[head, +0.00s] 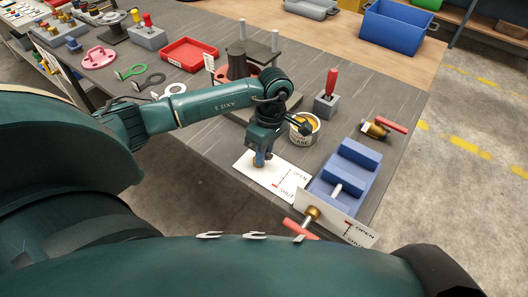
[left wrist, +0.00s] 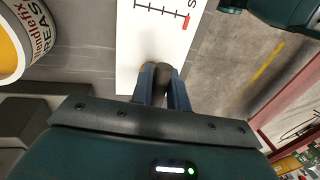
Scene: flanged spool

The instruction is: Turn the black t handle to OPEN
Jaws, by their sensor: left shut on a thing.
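My left gripper (head: 262,160) reaches down over a white label card (head: 285,184) printed OPEN at its far end and SHUT at its near end, with a red mark beside SHUT. In the left wrist view the blue fingers of the left gripper (left wrist: 163,88) are closed on the black T handle (left wrist: 161,76). Only a dark, rounded part of the handle shows between them, with a bit of brass beside it. In the head view the gripper mostly hides the handle, so its exact angle cannot be told. My right gripper is not in view.
A grease can (head: 303,130) stands close right of the gripper. Another red-handled valve (head: 384,127) and a red lever (head: 331,84) stand beyond. A red tray (head: 190,54) is farther back.

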